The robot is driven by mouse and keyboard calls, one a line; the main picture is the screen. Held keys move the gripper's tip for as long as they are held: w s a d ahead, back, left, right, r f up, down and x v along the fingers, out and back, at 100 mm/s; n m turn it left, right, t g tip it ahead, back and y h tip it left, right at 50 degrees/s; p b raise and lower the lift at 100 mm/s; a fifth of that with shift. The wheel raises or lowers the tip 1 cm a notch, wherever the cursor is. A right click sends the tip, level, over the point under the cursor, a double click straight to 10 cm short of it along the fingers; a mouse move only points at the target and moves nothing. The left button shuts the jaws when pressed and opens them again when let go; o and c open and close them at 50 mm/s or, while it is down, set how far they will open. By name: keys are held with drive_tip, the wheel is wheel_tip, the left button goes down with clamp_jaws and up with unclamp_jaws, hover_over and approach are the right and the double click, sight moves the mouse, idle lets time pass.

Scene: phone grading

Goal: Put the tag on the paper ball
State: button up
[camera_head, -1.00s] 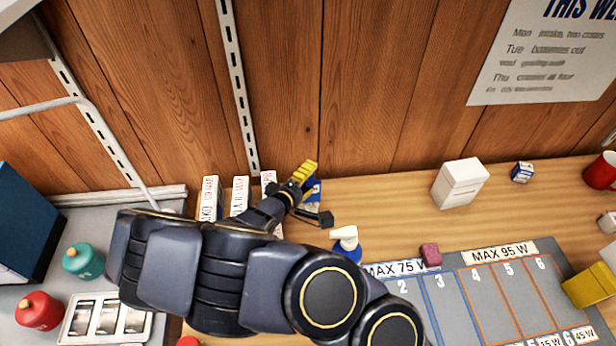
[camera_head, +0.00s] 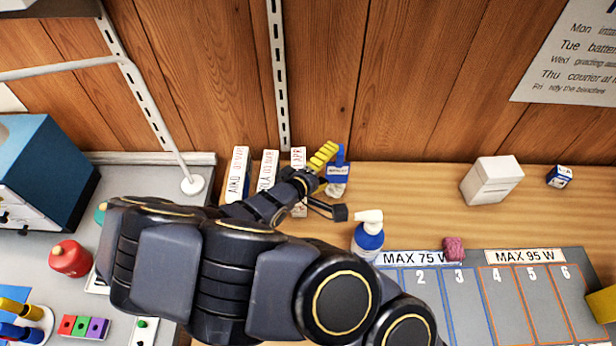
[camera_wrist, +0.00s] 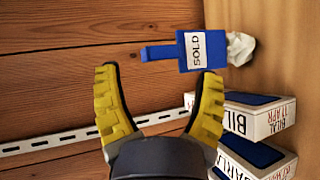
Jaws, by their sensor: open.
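The tag is a blue plate with a narrow stem and a white label reading SOLD. It stands with its stem up by the back wall in the head view (camera_head: 338,174) and shows just past my fingertips in the wrist view (camera_wrist: 190,62). The white crumpled paper ball (camera_head: 336,190) is under the tag's lower edge in the head view. In the wrist view the ball (camera_wrist: 241,48) is partly behind the tag's right end. I cannot tell whether they touch. My gripper (camera_head: 323,157) has its yellow fingers spread, empty in the wrist view (camera_wrist: 158,75), beside the tag.
Labelled white boxes (camera_head: 237,172) stand in a row left of my gripper. A blue pump bottle (camera_head: 368,238) stands close to my arm, right of it. A white box (camera_head: 492,182) and a small blue box (camera_head: 560,176) stand farther right. A grey numbered mat (camera_head: 465,290) lies in front.

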drive_tip(key=v, duration=0.8)
drive_tip(key=s+d+r+m+g+h, duration=0.1)
drive_tip(key=s+d+r+m+g, duration=0.35)
drive_tip(key=d, duration=0.35)
drive_tip(key=s+d+r+m+g+h, duration=0.1)
drive_tip(key=s+d+r+m+g, duration=0.3)
drive_tip(key=d, duration=0.4)
drive_tip(key=s+d+r+m+g+y, duration=0.25)
drive_tip(key=s+g+y, duration=0.25)
drive_tip(key=s, duration=0.3)
drive_tip(key=s+a+r+y, duration=0.2)
drive_tip(key=s+a+y, duration=0.3)
drive_tip(key=s+a, duration=0.1)
drive_tip(key=shift+s+a+r+y, duration=0.2)
drive_tip(key=shift+a+y, duration=0.1)
drive_tip(key=shift+a, duration=0.1)
drive_tip(key=shift+t, duration=0.25)
